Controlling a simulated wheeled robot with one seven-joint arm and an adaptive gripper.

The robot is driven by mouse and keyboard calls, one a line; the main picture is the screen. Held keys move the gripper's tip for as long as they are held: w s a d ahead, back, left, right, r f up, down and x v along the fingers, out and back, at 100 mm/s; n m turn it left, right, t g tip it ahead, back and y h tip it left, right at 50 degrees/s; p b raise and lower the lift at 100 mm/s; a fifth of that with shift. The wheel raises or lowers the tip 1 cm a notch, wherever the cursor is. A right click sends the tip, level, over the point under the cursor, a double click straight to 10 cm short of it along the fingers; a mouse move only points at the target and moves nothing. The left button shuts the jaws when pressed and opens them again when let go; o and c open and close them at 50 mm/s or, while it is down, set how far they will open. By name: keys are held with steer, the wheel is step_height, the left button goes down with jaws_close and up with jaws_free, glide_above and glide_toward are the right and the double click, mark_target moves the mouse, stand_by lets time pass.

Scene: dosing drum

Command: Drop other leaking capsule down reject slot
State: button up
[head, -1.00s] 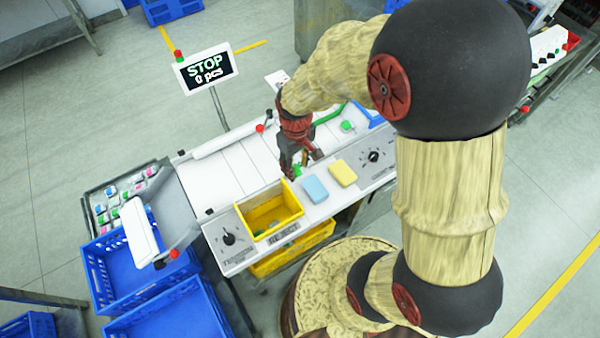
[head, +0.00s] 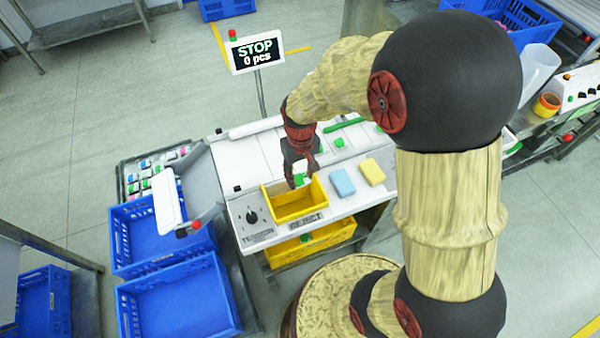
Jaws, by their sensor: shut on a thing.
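My gripper (head: 301,178) is shut on a small green capsule (head: 299,180), which shows between the fingertips and is partly hidden by them. The gripper points down over the back part of the yellow reject tray (head: 294,217). The tray is an open yellow box set in the white machine top, with a REJECT label (head: 306,221) in front of it. I cannot tell how high the capsule is above the tray, or whether a leak shows on it.
A blue sponge (head: 342,182) and a yellow sponge (head: 372,171) lie right of the tray. A green piece (head: 339,142) lies farther back. A yellow crate (head: 322,240) with a green piece inside sits below. Blue crates (head: 180,300) stand at left. A sign (head: 255,51) reads STOP, 0 pcs.

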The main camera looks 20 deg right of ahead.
mark_target(300, 178)
steer(key=shift+f+b, duration=0.4)
steer(key=shift+f, duration=0.45)
steer(key=o, duration=0.8)
steer(key=shift+r, duration=0.15)
step_height(300, 178, up, 12)
steer(key=shift+f, duration=0.1)
